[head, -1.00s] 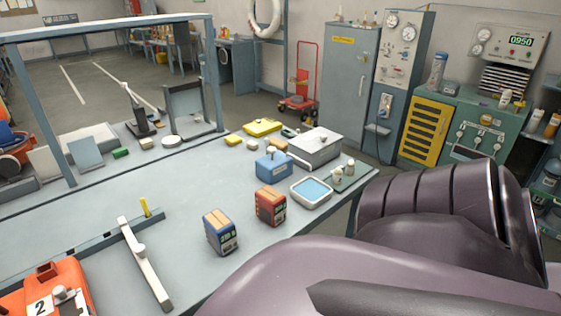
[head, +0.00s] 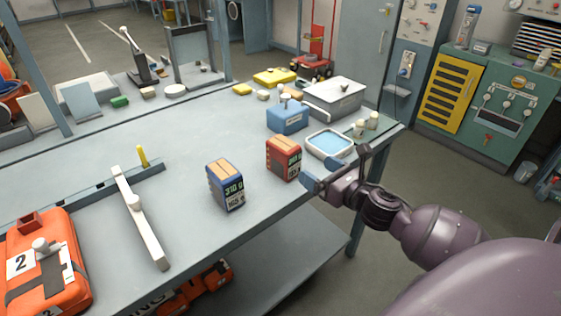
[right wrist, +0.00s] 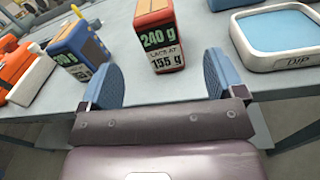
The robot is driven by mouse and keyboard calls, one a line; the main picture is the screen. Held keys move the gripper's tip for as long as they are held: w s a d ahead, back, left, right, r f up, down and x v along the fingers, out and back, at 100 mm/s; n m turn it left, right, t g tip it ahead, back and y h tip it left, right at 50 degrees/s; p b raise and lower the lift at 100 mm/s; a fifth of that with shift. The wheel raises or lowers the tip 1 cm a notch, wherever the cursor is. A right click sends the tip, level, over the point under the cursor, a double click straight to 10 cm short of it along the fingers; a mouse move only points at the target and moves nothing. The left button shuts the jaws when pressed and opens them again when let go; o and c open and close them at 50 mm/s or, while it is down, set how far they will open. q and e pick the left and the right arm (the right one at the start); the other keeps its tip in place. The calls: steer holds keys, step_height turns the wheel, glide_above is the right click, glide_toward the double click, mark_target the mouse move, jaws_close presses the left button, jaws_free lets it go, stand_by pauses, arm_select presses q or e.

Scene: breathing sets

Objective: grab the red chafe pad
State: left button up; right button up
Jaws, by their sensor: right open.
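The red chafe pad, as I take it, is the upright red block (head: 283,158) with a tan top and a label on its front, near the table's front edge. My left gripper is not in view.
A similar blue block (head: 226,185) stands to the left of the red one. A white tray with a blue inside (head: 330,144) and a blue box (head: 288,118) stand close behind. A white bar (head: 138,218) and an orange case (head: 42,262) lie farther left. The middle tabletop is clear.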

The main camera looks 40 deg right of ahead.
mark_target(295, 158)
steer(key=shift+n, duration=0.8)
steer(key=w, duration=0.4)
steer(key=w+a, duration=0.1)
steer(key=w, duration=0.1)
steer(key=shift+r, duration=0.25)
steer(key=w, duration=0.2)
steer(key=w+b, duration=0.1)
steer(key=w, duration=0.1)
steer(key=shift+a+f, duration=0.4)
steer(key=shift+w+a, duration=0.1)
steer(key=shift+w, duration=0.5)
steer(key=shift+r, duration=0.1)
steer(key=c, duration=1.3)
